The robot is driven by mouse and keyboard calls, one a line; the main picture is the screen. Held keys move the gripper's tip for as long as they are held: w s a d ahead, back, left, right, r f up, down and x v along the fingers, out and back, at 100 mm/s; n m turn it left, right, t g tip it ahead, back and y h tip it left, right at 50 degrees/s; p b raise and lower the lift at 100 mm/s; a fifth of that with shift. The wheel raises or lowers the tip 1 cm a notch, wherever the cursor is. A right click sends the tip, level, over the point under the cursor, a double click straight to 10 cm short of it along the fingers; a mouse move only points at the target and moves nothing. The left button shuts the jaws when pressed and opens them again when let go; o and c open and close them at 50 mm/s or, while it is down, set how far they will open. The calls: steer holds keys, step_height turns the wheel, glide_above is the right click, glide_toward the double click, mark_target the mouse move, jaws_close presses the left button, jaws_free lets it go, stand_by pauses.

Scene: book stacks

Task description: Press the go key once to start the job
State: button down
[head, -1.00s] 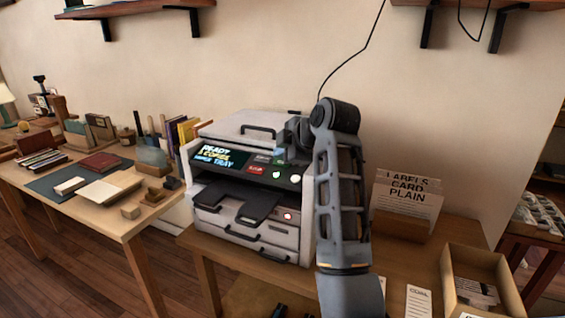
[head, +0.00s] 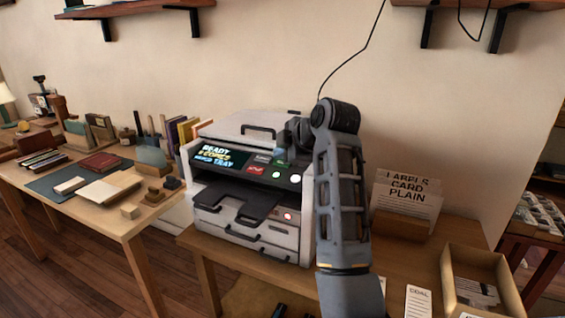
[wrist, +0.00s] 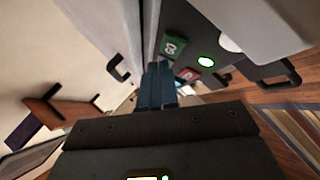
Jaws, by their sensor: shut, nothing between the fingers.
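A white copier (head: 270,230) stands on the wooden table, with a dark sloping control panel. Its lit display (head: 216,157) reads READY, with a copies line and a TRAY line below. On the panel are a green key (head: 281,163), a red key (head: 256,170), a grey key (head: 262,158) and round white buttons (head: 295,178). The green key (wrist: 173,45) and red key (wrist: 187,74) also show in the wrist view. My gripper (head: 281,153) is shut and empty, close above the panel by the green key. I cannot tell whether it touches. The wrist view shows its blue fingers (wrist: 157,85) together.
A card holder (head: 400,226) marked LABELS, CARD, PLAIN stands right of the copier. An open box (head: 453,292) is at the front right. The left table (head: 110,222) holds books and small blocks. Wall shelves hang above.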

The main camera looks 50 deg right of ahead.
steer(key=shift+f, duration=0.1)
steer(key=shift+d+f, duration=0.1)
steer(key=shift+f, duration=0.2)
steer(key=shift+d+f, duration=0.1)
steer(key=shift+f, duration=0.05)
stand_by(0.4)
steer(key=shift+a+r+p, duration=0.2)
steer(key=shift+r+p, duration=0.45)
steer(key=shift+p, duration=0.3)
steer(key=r+p, duration=0.2)
steer(key=a+r+p, duration=0.1)
steer(key=p, duration=0.1)
steer(key=r+p, duration=0.2)
steer(key=shift+s+a+r, duration=0.3)
steer(key=shift+s+a, duration=0.05)
steer(key=shift+a, duration=0.05)
stand_by(0.6)
